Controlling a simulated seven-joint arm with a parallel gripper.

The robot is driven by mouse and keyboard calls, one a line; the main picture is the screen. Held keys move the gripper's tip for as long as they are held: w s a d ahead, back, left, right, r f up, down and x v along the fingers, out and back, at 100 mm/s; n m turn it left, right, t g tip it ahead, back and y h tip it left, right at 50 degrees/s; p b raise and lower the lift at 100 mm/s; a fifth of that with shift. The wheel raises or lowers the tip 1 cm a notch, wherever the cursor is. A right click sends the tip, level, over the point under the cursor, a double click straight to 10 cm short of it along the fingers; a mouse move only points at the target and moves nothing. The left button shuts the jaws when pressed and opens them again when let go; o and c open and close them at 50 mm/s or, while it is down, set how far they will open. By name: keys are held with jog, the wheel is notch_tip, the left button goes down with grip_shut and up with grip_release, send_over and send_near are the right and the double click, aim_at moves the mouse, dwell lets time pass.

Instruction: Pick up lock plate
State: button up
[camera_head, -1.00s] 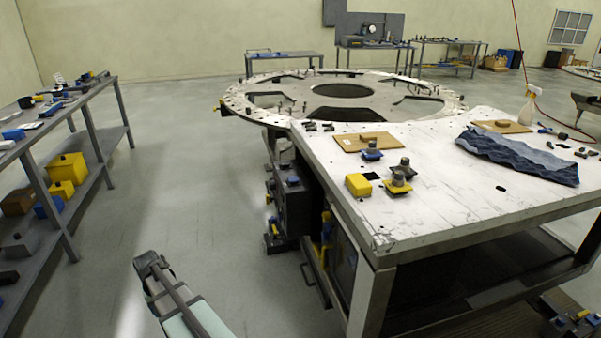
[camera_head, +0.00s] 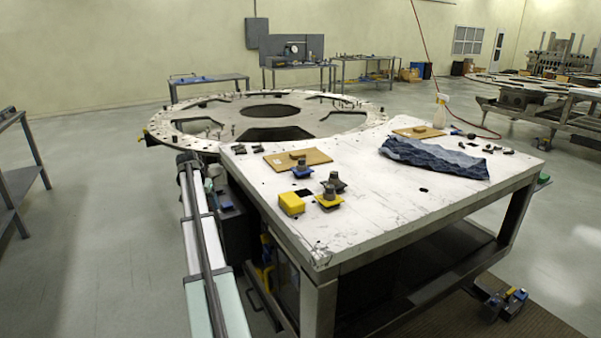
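I cannot tell for sure which thing is the lock plate. On the white worktable (camera_head: 390,215) stand a small blue plate with a dark knob (camera_head: 302,170), a yellow plate with a dark knob (camera_head: 329,198), another dark knobbed piece (camera_head: 336,182) and a yellow block (camera_head: 291,204). Two tan boards (camera_head: 297,159) lie there too, each with a small piece on it. My arm reaches up along the table's left side. Its dark far end, with my gripper (camera_head: 187,160), is left of the table's back left corner, apart from these pieces. Its fingers are too small to make out.
The large round turret plate (camera_head: 180,112) is behind the table. A grey shelf (camera_head: 22,180) stands at far left. The floor between is clear.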

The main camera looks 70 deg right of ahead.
jog(key=s+d+r+m, duration=0.4)
jog(key=s+d+r, duration=0.8)
jog(key=s+d, duration=0.3)
jog(key=m+g+h, duration=0.1)
jog(key=m+g, duration=0.1)
jog(key=m, duration=0.1)
send_near(301, 159)
jog(key=x, duration=0.5)
jog(key=shift+s+a+f, duration=0.15)
jog(key=shift+a+f, duration=0.1)
jog(key=shift+f, duration=0.15)
jog(key=shift+x, duration=2.7)
jog(key=shift+d+r, duration=0.1)
jog(key=shift+d, duration=0.1)
jog(key=c, duration=1.3)
jog(key=shift+r, duration=0.1)
